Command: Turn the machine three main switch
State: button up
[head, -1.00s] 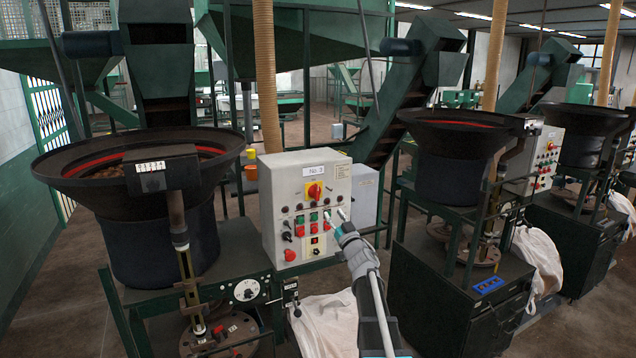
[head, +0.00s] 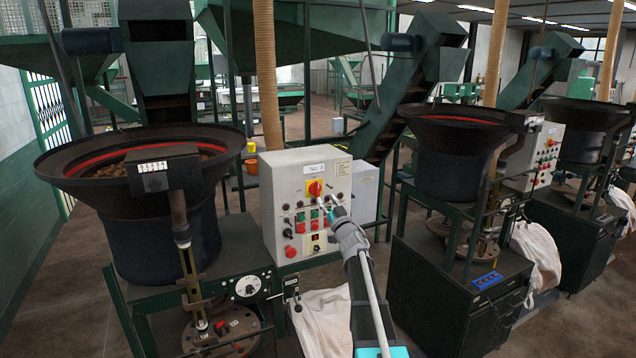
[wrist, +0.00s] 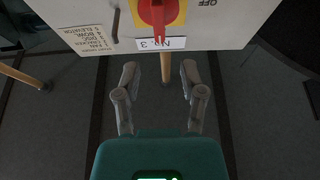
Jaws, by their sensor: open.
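The main switch (head: 315,188) is a red knob on a yellow plate, high on the front of the white control box (head: 270,215) labelled No. 3. In the wrist view the red switch (wrist: 158,12) shows at the top edge, partly cut off, above the "No. 3" label (wrist: 161,43). My gripper (head: 330,207) is just in front of the box, below and slightly right of the switch. In the wrist view my gripper (wrist: 160,75) is open and empty, its fingers apart from the switch and pointing toward the box.
Red, green and black buttons (head: 302,222) sit below the switch. A black bowl feeder (head: 140,165) stands left of the box. A second machine's bowl (head: 455,150) stands to the right. A white sack (head: 325,320) hangs below the box.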

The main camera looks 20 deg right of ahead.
aim_at(319, 186)
jog(key=p+x, duration=0.2)
jog(key=x, duration=0.6)
jog(key=shift+p, duration=0.35)
jog(key=shift+r, duration=0.1)
grip_shut()
jog(key=shift+d, duration=0.15)
